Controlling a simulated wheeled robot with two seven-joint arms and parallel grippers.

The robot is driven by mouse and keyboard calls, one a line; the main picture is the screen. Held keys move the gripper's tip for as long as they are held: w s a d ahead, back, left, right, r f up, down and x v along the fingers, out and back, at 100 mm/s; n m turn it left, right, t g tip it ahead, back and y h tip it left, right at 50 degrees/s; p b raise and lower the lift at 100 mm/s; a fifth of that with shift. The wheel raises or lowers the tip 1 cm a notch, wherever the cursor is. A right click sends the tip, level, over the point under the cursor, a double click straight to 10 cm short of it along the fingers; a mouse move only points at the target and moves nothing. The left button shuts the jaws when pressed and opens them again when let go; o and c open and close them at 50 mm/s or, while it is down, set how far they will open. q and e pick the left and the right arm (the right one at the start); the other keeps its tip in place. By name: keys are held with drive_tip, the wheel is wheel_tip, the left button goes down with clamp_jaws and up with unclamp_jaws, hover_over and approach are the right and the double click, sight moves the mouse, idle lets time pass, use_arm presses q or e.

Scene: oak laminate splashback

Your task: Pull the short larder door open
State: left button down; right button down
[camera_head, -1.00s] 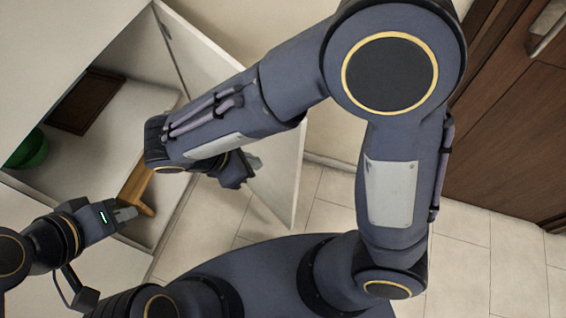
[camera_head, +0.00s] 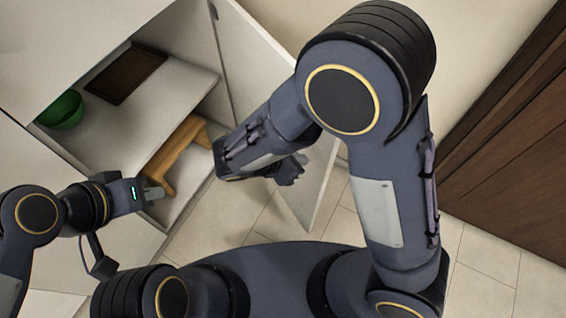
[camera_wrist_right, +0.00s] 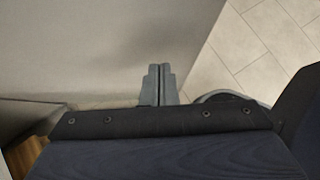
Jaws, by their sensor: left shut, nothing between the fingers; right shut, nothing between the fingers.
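The short larder door (camera_head: 262,62) is a pale panel standing open, swung out to the right of the larder (camera_head: 168,88). In the right wrist view the door's pale face (camera_wrist_right: 110,45) fills the upper left. My right gripper (camera_head: 299,170) is shut and empty in front of the door's inner side; whether it touches cannot be told. Its fingers also show shut in the right wrist view (camera_wrist_right: 158,72). My left gripper (camera_head: 158,193) is shut and empty at the larder's front opening, near a wooden stand. My right forearm hides part of the door.
Inside the larder are a green bowl (camera_head: 62,111), a dark brown board (camera_head: 126,73) on the shelf, and the wooden stand (camera_head: 178,152) below. Pale floor tiles (camera_head: 345,230) are clear beyond the door. Dark wood cabinets (camera_head: 515,150) stand at the right.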

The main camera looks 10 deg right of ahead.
drive_tip(key=shift+w+d, duration=0.35)
drive_tip(key=shift+d, duration=0.35)
drive_tip(key=w+d+n+t+y+b, duration=0.1)
drive_tip(key=w+d+n, duration=0.1)
drive_tip(key=w+d, duration=0.4)
drive_tip(key=w+d+n+t+y+b, duration=0.1)
drive_tip(key=w+d+n+t, duration=0.1)
drive_tip(key=w+d, duration=0.5)
drive_tip(key=d+n, duration=0.1)
drive_tip(key=d, duration=0.5)
drive_tip(key=shift+b, duration=0.35)
